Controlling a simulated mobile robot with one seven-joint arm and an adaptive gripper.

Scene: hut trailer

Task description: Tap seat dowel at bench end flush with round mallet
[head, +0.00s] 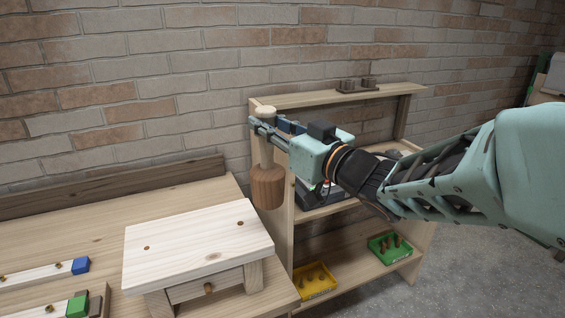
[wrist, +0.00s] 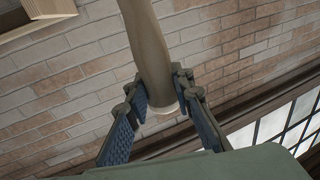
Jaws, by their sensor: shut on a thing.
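My gripper (head: 264,132) is shut on the handle of the round mallet (head: 267,188). The mallet hangs roughly upright, its dark wooden head down and pale handle end above the fingers. The head is in the air by the right back corner of the small bench (head: 170,262). In the wrist view the pale mallet handle (wrist: 149,45) passes between the blue-padded fingers (wrist: 160,108); the head is out of that view. The bench's pale seat shows a dark dowel spot near its right end (head: 240,223) and another at left (head: 147,248). How far either stands up is unclear.
The bench stands on a wooden worktable (head: 75,222). Blue (head: 81,265) and green (head: 77,306) blocks lie at left. A shelf unit (head: 283,240) at right holds yellow (head: 316,293) and green (head: 374,246) trays. A brick wall is behind.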

